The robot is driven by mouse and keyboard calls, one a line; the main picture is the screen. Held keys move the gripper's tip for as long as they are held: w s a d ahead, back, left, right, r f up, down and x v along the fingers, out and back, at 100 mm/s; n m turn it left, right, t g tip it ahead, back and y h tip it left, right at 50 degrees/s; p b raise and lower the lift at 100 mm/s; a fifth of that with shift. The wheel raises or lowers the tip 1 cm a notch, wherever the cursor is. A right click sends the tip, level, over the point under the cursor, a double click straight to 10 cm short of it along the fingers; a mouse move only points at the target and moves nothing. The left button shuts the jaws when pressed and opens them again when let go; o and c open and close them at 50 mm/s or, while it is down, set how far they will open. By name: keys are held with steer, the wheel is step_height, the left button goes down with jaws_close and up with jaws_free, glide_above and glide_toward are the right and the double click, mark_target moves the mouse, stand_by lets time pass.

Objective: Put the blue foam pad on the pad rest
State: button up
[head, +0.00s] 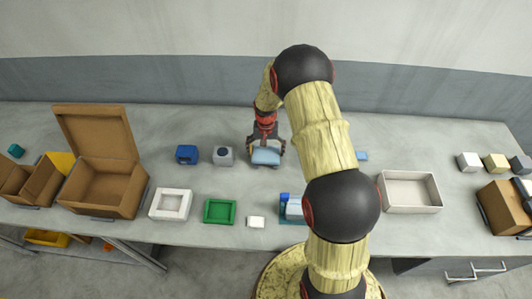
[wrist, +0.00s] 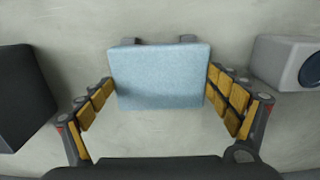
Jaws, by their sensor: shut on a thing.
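The light blue foam pad (head: 265,157) is between the fingers of my gripper (head: 266,150), low over the middle of the table. In the wrist view the pad (wrist: 160,78) fills the space between the yellow-padded fingers (wrist: 158,92), which press on its left and right sides. My gripper is shut on it. Two grey stubs (wrist: 187,39) show just past the pad's far edge; I cannot tell whether they belong to the pad rest. I cannot pick out the pad rest for sure. Whether the pad touches anything below is hidden.
A grey box with a dark round top (head: 223,156) stands close left of my gripper, with a blue box (head: 187,154) beyond. A dark box (wrist: 22,95) is near in the wrist view. A green tray (head: 219,222) and white tray (head: 411,208) are nearer the front edge. My arm hides the middle right.

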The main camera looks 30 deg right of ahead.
steer(key=shift+f, duration=0.2)
steer(key=shift+f, duration=0.15)
steer(key=o, duration=0.7)
